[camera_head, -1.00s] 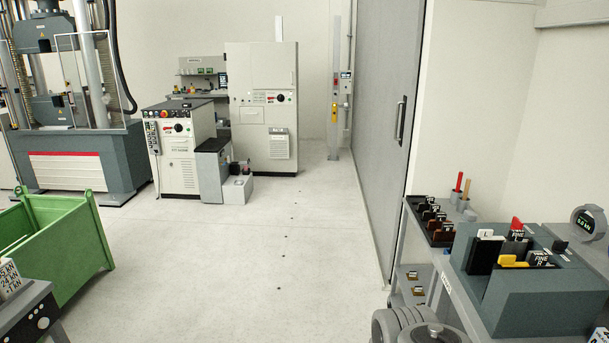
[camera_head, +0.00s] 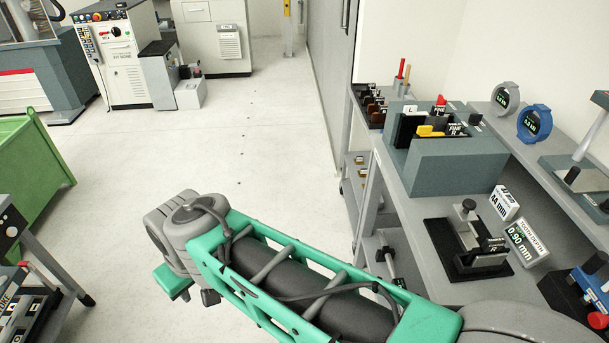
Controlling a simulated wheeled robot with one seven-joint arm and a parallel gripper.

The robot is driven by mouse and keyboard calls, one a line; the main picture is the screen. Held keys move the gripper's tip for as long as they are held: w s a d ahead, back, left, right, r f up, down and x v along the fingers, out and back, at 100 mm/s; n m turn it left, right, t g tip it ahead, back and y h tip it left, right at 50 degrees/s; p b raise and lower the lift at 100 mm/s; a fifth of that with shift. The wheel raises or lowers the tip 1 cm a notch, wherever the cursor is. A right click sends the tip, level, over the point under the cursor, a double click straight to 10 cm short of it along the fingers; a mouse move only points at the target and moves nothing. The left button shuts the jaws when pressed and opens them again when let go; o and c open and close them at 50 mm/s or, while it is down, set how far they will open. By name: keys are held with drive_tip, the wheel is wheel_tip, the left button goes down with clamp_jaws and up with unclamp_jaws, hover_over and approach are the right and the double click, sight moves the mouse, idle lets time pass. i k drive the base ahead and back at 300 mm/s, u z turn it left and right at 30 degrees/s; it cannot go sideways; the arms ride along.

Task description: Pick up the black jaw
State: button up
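Black jaws stand in an open blue-grey box (camera_head: 455,165) on the grey bench at right. One plain black jaw (camera_head: 408,128) is at the box's left side by a white "L" tag. Others with white "FINE" lettering (camera_head: 455,130) stand beside red and yellow pieces. Which of them is the task's black jaw I cannot tell. My green and grey arm crosses the lower middle, left of and in front of the bench, apart from the box.
A rack of dark and brown pieces (camera_head: 372,108) stands behind the box. A black-based gauge fixture (camera_head: 468,240) and a "0.90 mm" display (camera_head: 525,243) stand in front of it. A green bin (camera_head: 35,165) is at left. The floor (camera_head: 230,150) between is clear.

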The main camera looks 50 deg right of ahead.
sight(491, 245)
drive_tip(key=u, duration=0.8)
drive_tip(key=i, duration=0.75)
drive_tip(key=z, duration=2.9)
drive_tip(key=k, duration=1.15)
drive_tip(key=z, duration=0.6)
drive_tip(key=i, duration=0.95)
drive_tip(key=z, duration=0.85)
